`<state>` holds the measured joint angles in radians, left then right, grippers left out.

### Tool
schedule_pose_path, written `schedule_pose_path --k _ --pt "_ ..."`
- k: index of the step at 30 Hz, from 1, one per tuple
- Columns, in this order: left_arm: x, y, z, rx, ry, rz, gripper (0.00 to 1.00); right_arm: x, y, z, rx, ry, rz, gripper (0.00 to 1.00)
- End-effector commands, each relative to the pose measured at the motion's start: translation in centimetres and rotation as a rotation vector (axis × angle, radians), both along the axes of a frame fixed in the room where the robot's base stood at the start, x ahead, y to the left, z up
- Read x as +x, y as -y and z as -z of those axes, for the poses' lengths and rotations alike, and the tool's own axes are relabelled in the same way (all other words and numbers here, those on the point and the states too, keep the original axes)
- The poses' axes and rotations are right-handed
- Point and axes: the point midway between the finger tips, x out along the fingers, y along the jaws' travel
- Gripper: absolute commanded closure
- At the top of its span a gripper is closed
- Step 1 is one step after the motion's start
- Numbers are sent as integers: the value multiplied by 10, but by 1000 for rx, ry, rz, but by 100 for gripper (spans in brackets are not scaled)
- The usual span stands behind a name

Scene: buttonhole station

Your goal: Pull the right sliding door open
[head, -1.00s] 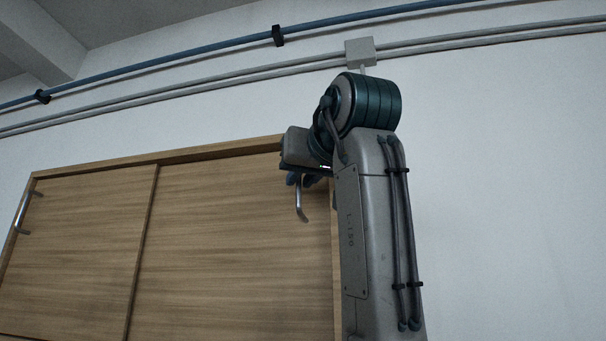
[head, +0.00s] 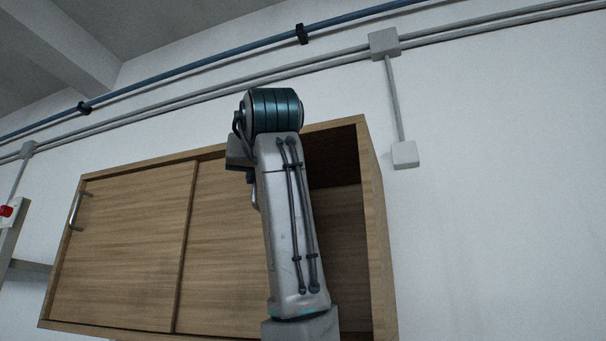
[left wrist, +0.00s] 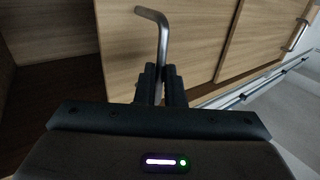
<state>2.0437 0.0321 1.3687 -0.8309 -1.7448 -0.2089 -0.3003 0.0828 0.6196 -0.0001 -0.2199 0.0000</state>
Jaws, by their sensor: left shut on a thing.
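The wooden right sliding door (head: 222,245) stands partly open, with the cabinet's dark interior (head: 336,155) showing to its right. In the left wrist view the door (left wrist: 120,55) carries a bent metal handle (left wrist: 150,18). My left gripper (left wrist: 160,88) is shut on that handle, its two dark fingers on either side of the bar. In the head view my arm crosses in front of the door and hides most of the gripper; a sliver of the handle (head: 254,195) shows beside the arm. My right gripper is in neither view.
The left sliding door (head: 125,245) has its own metal handle (head: 76,212) near its left edge. The cabinet's right side wall (head: 377,230) is close to my arm. Pipes and a grey box (head: 384,43) run along the wall above.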

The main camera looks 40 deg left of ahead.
Motion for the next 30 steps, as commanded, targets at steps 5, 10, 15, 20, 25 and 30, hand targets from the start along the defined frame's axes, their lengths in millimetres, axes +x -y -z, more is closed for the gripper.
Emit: schedule_pose_path --k 5,10,15,20,25,30 --pt "-16 -59 3 -3 1 -5 100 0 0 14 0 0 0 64" --pt "-27 -101 2 -3 2 -3 100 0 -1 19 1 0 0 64" --pt "-33 -128 1 -2 -1 -1 100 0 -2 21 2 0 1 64" --pt "-37 -142 0 -1 -1 0 100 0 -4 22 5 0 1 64" --pt "-38 -146 0 0 0 1 100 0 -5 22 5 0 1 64" --pt "-38 -146 0 0 0 1 100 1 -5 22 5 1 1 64"
